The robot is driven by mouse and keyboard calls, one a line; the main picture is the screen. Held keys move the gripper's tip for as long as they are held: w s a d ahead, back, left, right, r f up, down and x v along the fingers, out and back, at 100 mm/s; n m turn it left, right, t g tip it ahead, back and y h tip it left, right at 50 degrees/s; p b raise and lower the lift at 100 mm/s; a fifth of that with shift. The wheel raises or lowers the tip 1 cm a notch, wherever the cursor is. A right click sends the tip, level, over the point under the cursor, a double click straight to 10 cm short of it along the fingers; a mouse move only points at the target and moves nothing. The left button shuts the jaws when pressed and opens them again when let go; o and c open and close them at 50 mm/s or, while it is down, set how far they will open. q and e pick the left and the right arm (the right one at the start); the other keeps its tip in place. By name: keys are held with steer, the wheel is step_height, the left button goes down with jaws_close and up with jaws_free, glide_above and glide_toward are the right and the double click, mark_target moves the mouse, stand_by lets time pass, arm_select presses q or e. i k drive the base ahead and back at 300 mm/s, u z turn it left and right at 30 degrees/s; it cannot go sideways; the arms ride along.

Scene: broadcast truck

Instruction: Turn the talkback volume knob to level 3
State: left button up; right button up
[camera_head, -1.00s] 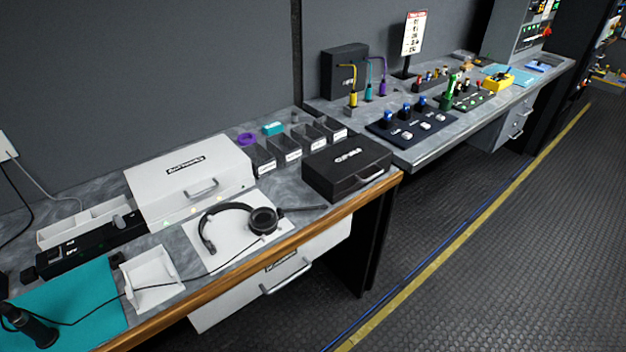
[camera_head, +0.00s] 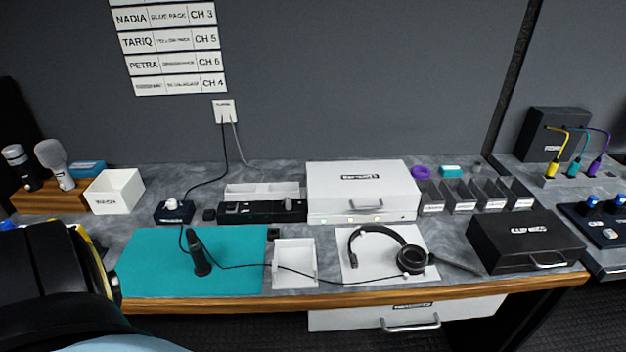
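Two knobs show on the bench in the head view, and I cannot read which is the talkback volume knob. One is a round white knob (camera_head: 171,203) on a small dark blue box (camera_head: 173,215) at the bench's left, behind the teal mat. The other is a small grey knob (camera_head: 288,204) on the right end of a long black unit (camera_head: 250,212). No level marks are legible. A black arm part of mine fills the lower left corner. Neither gripper's fingers are in view.
A teal mat (camera_head: 140,265) holds an upright black microphone (camera_head: 199,255). A white tray (camera_head: 294,265), headset (camera_head: 408,259), white case (camera_head: 362,188) and black case (camera_head: 525,238) stand to the right. Two microphones stand on a wooden block (camera_head: 48,200) at left.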

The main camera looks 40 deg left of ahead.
mark_target(171, 205)
steer(key=u, duration=3.25)
steer(key=i, duration=0.1)
steer(key=z, duration=0.05)
